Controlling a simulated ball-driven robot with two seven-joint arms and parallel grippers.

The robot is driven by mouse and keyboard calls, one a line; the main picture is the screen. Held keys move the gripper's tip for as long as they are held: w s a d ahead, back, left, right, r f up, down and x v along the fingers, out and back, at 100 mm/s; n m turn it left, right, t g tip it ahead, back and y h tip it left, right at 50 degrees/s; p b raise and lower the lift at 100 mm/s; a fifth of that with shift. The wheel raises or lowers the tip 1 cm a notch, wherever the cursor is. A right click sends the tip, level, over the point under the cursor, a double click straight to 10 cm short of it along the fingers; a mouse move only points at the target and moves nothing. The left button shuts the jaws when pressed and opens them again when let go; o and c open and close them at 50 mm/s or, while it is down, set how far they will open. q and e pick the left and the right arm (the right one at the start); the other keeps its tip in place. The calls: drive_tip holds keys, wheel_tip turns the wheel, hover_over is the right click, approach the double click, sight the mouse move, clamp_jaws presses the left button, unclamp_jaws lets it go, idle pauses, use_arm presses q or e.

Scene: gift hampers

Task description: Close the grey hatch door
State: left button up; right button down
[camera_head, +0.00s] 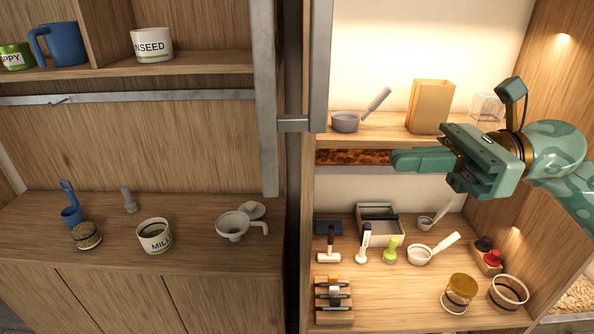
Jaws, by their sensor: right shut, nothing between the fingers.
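A grey upright panel edge (318,65) stands at the left side of the lit right-hand cabinet, and I take it to be the grey hatch door, seen nearly edge-on. A short grey bracket joins it to a long grey vertical bar (265,100) on its left, which looks like a handle. The panel's top is cut off by the picture. My right gripper (396,160) is shut and empty, pointing left in front of the lit cabinet, to the right of the panel and apart from it. My left gripper is not in view.
The lit cabinet's upper shelf holds a grey pan (345,122), a paper bag (430,107) and a clear container (486,107). Its lower surface holds several tools, a tray (380,225) and jars. The left counter holds a milk pot (154,236) and a funnel (232,226).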

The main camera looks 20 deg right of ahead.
use_arm(q)
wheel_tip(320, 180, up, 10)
drive_tip(key=p, duration=0.9)
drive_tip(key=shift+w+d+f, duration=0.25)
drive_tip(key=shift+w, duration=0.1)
use_arm(e)
drive_tip(key=w+a, duration=0.3)
drive_tip(key=a, duration=1)
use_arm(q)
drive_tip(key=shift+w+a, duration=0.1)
use_arm(e)
drive_tip(key=shift+w+d+f, duration=0.1)
